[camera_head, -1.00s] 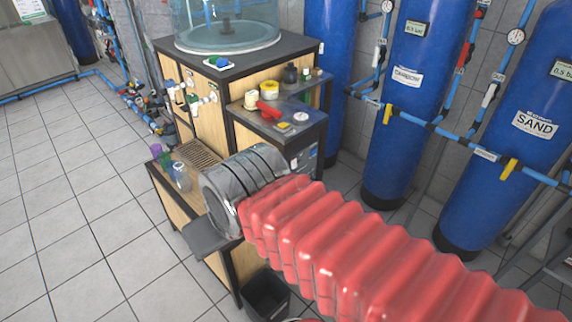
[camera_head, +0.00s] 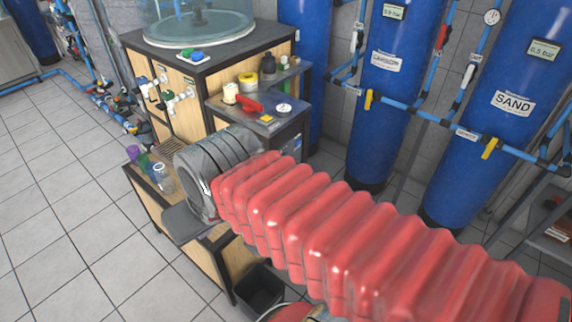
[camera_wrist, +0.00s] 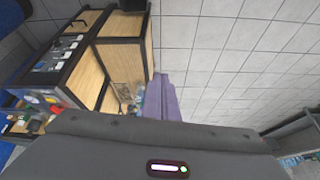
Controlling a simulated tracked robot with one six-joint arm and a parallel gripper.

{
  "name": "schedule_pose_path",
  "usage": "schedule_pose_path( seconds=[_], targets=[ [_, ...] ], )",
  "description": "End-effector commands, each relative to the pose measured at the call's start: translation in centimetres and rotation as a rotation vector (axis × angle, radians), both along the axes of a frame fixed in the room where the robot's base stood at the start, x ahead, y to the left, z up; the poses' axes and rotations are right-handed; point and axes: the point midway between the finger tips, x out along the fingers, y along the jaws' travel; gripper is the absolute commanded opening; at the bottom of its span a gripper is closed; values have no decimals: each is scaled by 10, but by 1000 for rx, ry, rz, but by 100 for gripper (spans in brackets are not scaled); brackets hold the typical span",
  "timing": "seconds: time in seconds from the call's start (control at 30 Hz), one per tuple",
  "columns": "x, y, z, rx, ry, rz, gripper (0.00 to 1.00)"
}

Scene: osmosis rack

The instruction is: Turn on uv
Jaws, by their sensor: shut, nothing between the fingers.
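No part labelled UV can be read in either view. A wooden cabinet with a black frame (camera_head: 182,119) carries a clear tank (camera_head: 205,15) and has white valves (camera_head: 180,98) on its front. In the wrist view, a dark panel with small white fittings (camera_wrist: 62,52) lies along the cabinet at the upper left; I cannot tell whether it holds a UV switch. My gripper (camera_wrist: 164,82) shows as narrow purple-grey fingers, shut and empty, pointing toward the floor beside the cabinet. In the head view my wrist hides part of the lower bench.
A side shelf holds a red item (camera_head: 249,105), a yellow-topped jar (camera_head: 248,80) and small bottles. Cups (camera_head: 161,177) stand on the lower bench. A black bin (camera_head: 260,287) is below. Blue tanks (camera_head: 385,100) and pipes line the right. Tiled floor (camera_head: 60,210) is free at left.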

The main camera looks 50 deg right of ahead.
Motion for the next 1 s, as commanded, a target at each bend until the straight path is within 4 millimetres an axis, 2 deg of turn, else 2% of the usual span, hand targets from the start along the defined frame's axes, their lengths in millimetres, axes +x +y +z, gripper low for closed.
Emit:
schedule_pose_path(
  seconds=[0.27, 0.57, 0.77, 1.0],
  targets=[
    [19, -9, -19, 220, 142, -301, 0],
    [50, -21, -40, 513, 318, -713, 0],
    [75, -35, -54, 709, 433, -990, 0],
    [106, -63, -72, 949, 568, -1323, 0]
  ],
)
